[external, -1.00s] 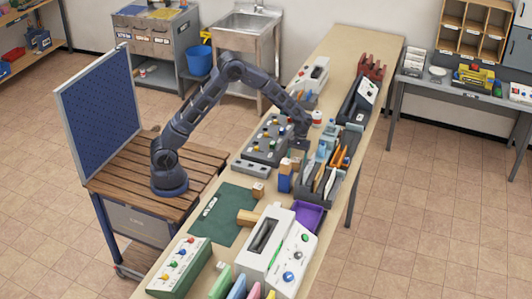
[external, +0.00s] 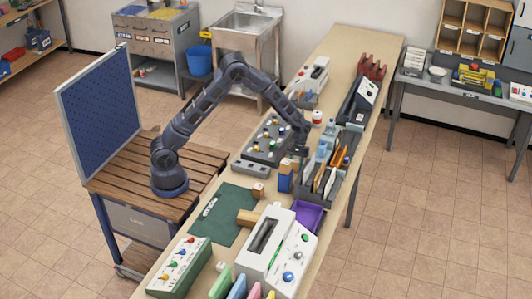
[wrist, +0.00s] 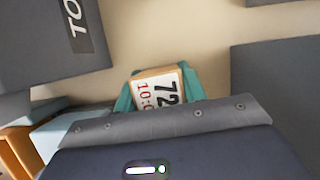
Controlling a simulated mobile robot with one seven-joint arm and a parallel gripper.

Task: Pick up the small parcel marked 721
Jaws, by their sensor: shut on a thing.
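The small parcel (wrist: 148,84) shows in the wrist view as a brown box with a white label. The label reads "72" in black, cut off by my gripper's body, with red "10:0" beside it. My gripper (wrist: 160,88) has a teal finger on each side of the parcel and is shut on it. In the external view my gripper (external: 302,152) is low over the long table, between the grey knob panel and the dark file rack. I cannot clearly make out the parcel there.
The rack (external: 327,183) with upright envelopes stands right beside my gripper. A blue box (external: 285,179) is just in front. The knob panel (external: 263,143) is to the left. A purple tray (external: 307,217) and white machine (external: 266,243) stand nearer. The green mat (external: 222,216) has clear room.

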